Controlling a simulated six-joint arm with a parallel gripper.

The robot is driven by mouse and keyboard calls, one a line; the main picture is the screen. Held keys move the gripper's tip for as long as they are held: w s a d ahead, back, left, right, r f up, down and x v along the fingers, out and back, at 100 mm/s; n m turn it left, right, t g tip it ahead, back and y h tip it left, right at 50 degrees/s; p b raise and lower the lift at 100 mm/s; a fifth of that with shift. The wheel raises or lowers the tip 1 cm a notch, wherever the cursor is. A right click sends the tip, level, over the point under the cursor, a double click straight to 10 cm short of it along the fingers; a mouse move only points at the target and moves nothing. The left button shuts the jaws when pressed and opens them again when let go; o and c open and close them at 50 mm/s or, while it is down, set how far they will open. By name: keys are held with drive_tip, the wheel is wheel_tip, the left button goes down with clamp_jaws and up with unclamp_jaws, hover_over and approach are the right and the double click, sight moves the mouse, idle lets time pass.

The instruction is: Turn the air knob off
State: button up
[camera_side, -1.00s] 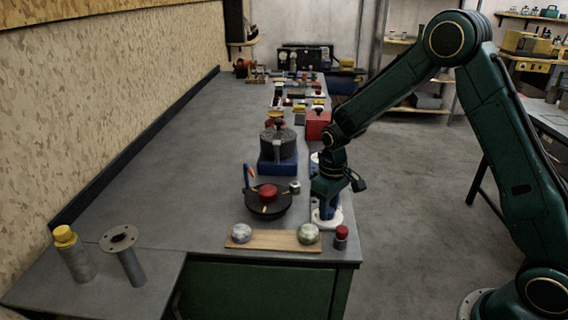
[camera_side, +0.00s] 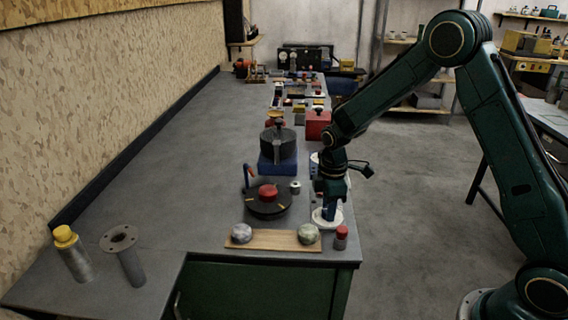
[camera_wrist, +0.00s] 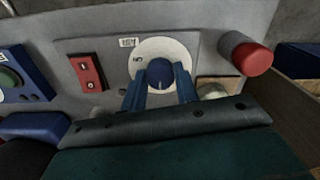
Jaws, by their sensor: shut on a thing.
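The air knob (camera_wrist: 160,73) is a round blue knob with a light pointer line, on a white dial (camera_wrist: 162,48) set in a grey panel. In the side view the white dial (camera_side: 327,218) lies near the right edge of the bench. My gripper (camera_wrist: 161,80) has its two blue fingers on either side of the knob, shut on it. In the side view my gripper (camera_side: 331,208) points down onto the dial. Small marks at the dial's left and upper left are too small to read surely.
In the wrist view, a red switch (camera_wrist: 88,72) is left of the dial and a red-capped cylinder (camera_wrist: 246,54) is right. In the side view, a wooden board with two round stones (camera_side: 272,240) and a black turntable with a red knob (camera_side: 267,205) are close by.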

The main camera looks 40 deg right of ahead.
drive_tip(key=shift+w+n, duration=0.1)
drive_tip(key=shift+n, duration=0.3)
drive_tip(key=o, duration=1)
drive_tip(key=shift+r, duration=0.15)
drive_tip(key=shift+r, duration=6.8)
